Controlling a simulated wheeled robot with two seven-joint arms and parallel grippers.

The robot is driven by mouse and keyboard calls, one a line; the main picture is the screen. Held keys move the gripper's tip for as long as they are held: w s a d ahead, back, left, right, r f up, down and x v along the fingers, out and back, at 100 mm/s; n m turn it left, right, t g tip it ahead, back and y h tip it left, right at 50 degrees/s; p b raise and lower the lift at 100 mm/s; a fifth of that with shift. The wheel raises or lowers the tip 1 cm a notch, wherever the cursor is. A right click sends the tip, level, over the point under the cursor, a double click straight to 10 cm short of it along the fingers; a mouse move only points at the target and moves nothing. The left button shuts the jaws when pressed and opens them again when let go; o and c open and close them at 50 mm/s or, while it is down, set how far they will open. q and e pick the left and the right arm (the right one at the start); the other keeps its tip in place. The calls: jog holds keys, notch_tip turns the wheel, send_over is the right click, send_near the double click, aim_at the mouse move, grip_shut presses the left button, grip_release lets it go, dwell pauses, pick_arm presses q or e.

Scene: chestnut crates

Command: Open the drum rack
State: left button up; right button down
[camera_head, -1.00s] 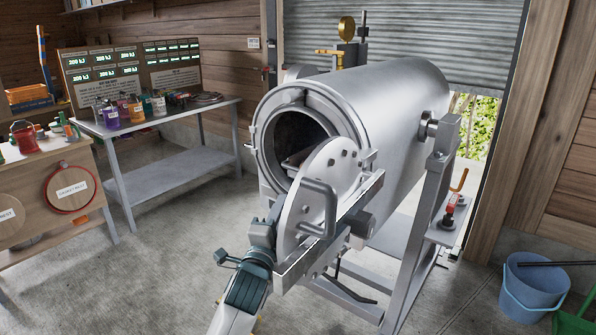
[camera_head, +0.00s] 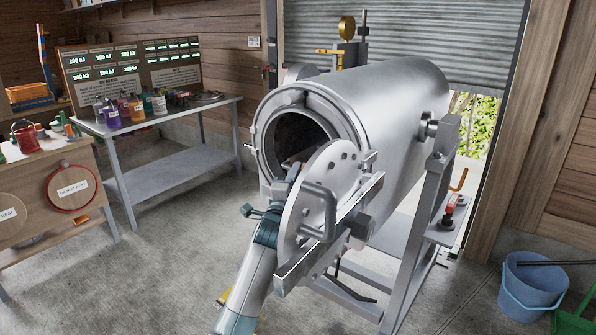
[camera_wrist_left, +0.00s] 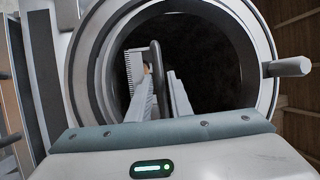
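The large grey steel drum (camera_head: 385,105) lies on a metal stand, its round mouth facing me. Its round door (camera_head: 325,185) hangs open in front of the mouth, with a bar handle (camera_head: 318,208). My left gripper (camera_head: 292,178) is at the mouth, partly hidden behind the door. In the left wrist view, its two pale fingers (camera_wrist_left: 163,88) point into the dark opening and stand apart. A dark curved handle (camera_wrist_left: 156,60) lies between them, beside a pale ridged rack part (camera_wrist_left: 135,68); no firm contact shows. My right gripper is not in view.
A metal table (camera_head: 165,121) with several bottles stands at the back left. A wooden bench (camera_head: 70,200) is at the left. A blue bucket (camera_head: 533,286) stands at the lower right. The floor between bench and drum is clear.

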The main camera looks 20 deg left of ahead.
pick_arm(q)
jog(key=shift+w+r, duration=0.2)
jog(key=shift+w, duration=0.8)
jog(key=c, duration=0.4)
grip_shut()
